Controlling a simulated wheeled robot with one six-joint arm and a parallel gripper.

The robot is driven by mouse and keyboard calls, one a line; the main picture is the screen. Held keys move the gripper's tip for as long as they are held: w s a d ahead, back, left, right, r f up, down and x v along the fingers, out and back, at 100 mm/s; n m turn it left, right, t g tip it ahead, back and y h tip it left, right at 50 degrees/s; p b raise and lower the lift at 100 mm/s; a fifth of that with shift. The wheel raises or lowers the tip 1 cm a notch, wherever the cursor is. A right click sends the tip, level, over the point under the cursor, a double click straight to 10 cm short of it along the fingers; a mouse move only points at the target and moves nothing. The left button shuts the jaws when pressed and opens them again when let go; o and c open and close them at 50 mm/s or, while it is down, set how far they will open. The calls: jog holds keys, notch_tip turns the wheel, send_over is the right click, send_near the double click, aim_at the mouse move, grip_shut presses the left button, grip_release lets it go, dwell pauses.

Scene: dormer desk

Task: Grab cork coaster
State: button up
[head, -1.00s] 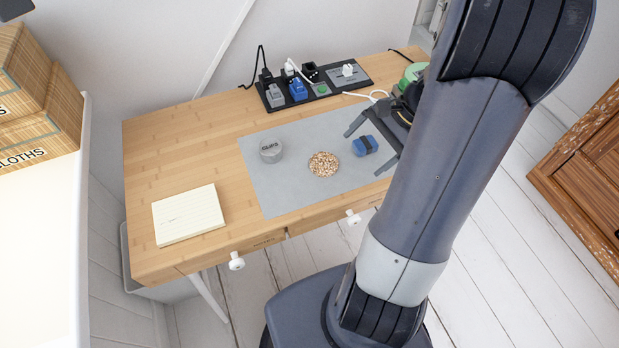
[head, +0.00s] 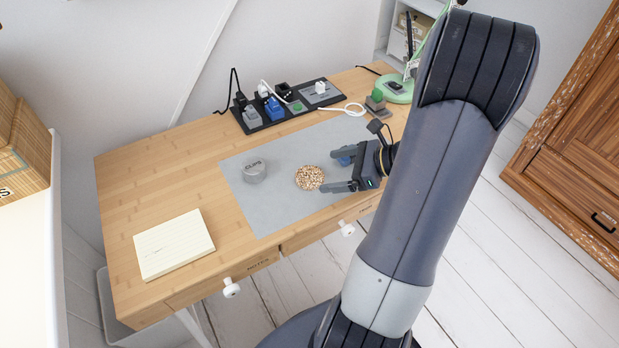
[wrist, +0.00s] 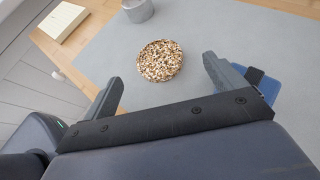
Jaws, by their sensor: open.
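The cork coaster (head: 309,178) is a round, speckled tan and brown disc lying flat on the grey desk mat (head: 262,214). It also shows in the wrist view (wrist: 160,60), beyond the fingertips and between their lines. My gripper (head: 328,171) is open and empty, just right of the coaster in the head view, with its fingers pointing toward it. In the wrist view its two fingers (wrist: 162,72) stand wide apart, with the coaster apart from both. I cannot tell the exact height of the fingers above the mat.
A blue object (head: 344,153) with a dark band lies beside one finger, partly hidden. A grey tin marked CLIPS (head: 254,171) stands left of the coaster. A notepad (head: 174,244), a power strip tray (head: 262,121) and a green lamp base (head: 398,92) are on the desk.

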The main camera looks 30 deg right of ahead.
aim_at(312, 176)
jog(key=x, duration=0.4)
jog(key=shift+a+f+b, duration=0.3)
jog(key=shift+f+b, duration=0.05)
jog(key=shift+b, duration=0.05)
jog(key=shift+c, duration=0.5)
jog(key=c, duration=1)
jog(key=shift+o, duration=0.2)
